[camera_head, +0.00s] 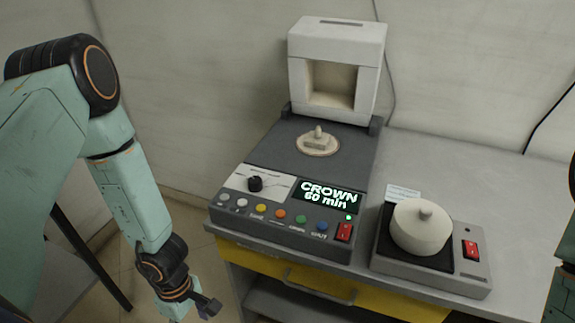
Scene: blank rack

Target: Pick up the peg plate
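The peg plate (318,144) appears to be the round cream disc with a small upright peg and a crown-like piece on it. It rests flat on the dark top of the furnace (277,160), in front of the raised white chamber. My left gripper (205,308) hangs low at the bottom, left of and below the furnace front, well apart from the plate. Its fingers are partly cut off by the frame edge, so I cannot tell whether they are open. My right arm shows only at the right edge; its gripper is out of view.
The white furnace chamber (336,70) stands open behind the plate. A round lidded cream pot (420,228) sits on a smaller device at right, with a small card (402,192) behind it. The grey bench (455,165) is clear at back right. A yellow drawer (300,283) is below.

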